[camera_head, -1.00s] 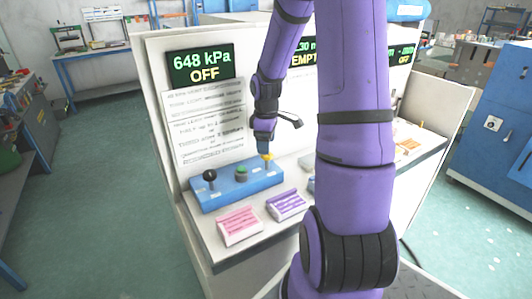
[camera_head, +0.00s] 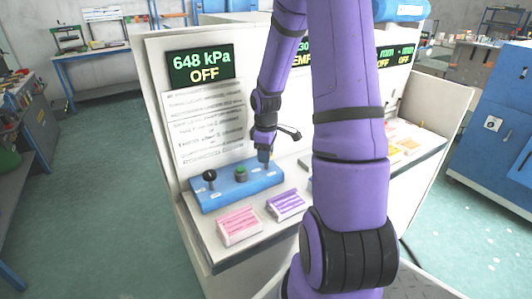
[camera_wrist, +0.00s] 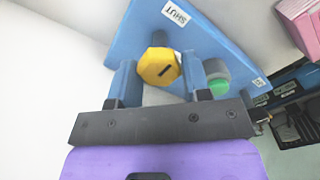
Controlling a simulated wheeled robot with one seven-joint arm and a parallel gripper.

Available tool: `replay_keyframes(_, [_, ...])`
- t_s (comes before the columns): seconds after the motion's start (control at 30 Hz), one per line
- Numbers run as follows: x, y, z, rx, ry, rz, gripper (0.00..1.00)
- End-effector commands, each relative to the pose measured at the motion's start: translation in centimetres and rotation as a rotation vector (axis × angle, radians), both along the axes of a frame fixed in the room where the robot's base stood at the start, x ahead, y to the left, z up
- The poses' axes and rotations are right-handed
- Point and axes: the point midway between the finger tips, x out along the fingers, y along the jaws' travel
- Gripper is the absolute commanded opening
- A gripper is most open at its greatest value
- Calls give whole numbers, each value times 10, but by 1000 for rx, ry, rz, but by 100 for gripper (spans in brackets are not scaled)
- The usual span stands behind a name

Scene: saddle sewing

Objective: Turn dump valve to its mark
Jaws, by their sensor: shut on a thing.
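In the wrist view a "SHUT" label (camera_wrist: 176,14) is on the box beyond the knob, and the slot line lies slanted. My gripper (camera_wrist: 160,72) has one finger on each side of the knob and is shut on it. In the head view my gripper (camera_head: 264,156) points down at the right end of the box and hides the knob.
A green button (camera_head: 240,173) and a black-knobbed lever (camera_head: 209,176) stand left of the valve. Pink (camera_head: 239,225) and purple (camera_head: 286,204) blocks lie in front. The panel display (camera_head: 201,67) reads 648 kPa OFF.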

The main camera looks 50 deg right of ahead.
Motion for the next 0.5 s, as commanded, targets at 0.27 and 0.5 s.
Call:
replay_keyframes(0.27, [0, 0, 0, 0, 0, -49, 20])
replay_keyframes(0.5, [0, -1, 0, -1, 0, -200, 20])
